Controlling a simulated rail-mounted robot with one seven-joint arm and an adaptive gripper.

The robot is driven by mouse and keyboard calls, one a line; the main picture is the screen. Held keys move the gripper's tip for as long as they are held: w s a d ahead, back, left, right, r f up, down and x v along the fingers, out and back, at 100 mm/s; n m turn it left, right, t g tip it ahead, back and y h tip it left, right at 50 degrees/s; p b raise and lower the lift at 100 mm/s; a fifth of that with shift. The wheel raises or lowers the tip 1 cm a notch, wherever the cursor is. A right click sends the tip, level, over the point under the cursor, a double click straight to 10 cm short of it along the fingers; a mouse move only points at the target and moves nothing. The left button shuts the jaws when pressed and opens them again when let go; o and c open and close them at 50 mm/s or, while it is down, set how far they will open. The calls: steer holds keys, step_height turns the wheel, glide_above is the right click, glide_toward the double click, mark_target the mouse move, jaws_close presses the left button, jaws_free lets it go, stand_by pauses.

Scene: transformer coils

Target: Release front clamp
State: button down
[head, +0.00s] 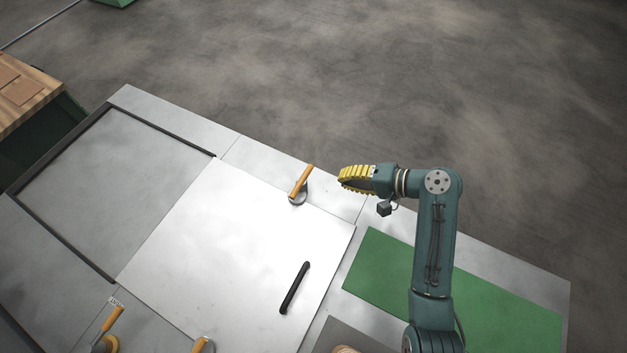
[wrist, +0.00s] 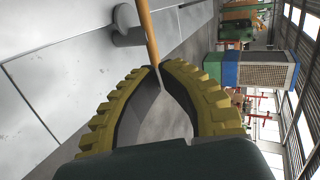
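An orange-handled clamp (head: 301,182) with a round grey base stands at the far edge of the bright metal plate (head: 230,230). Its handle is tilted up. In the wrist view the orange handle (wrist: 149,35) runs down to just beyond my fingertips, with its grey round base at its left. My gripper (head: 341,177) has yellow ribbed fingers and hovers just right of this clamp, apart from it in the head view. Its fingertips (wrist: 160,66) come nearly together with nothing visibly held. Two more orange handles (head: 112,319) (head: 203,344) show at the near edge. No readable label tells which clamp is front.
A black bar handle (head: 295,287) stands on the plate. A green mat (head: 455,285) lies right of it, partly under my arm. A dark-framed recess (head: 110,190) lies at left, near a wooden-topped bench (head: 22,90). The floor beyond the table is clear.

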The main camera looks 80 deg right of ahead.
mark_target(302, 186)
steer(key=shift+m+h, duration=0.6)
steer(key=s, duration=0.1)
steer(key=s+d+f, duration=0.1)
steer(key=s, duration=0.1)
steer(key=s+f, duration=0.1)
steer(key=shift+s+d+f+b, duration=0.2)
steer(key=shift+s+d+b, duration=0.1)
steer(key=shift+s, duration=0.05)
steer(key=b+x, duration=0.1)
steer(key=x, duration=0.3)
steer(key=b+x, duration=0.1)
steer(key=x, duration=0.8)
steer(key=shift+w+d+r+b, duration=0.1)
steer(key=shift+w+r+b, duration=0.1)
steer(key=shift+b, duration=0.2)
steer(key=shift+w+d, duration=0.1)
steer(key=shift+w, duration=0.3)
steer(key=shift+d+f, duration=0.1)
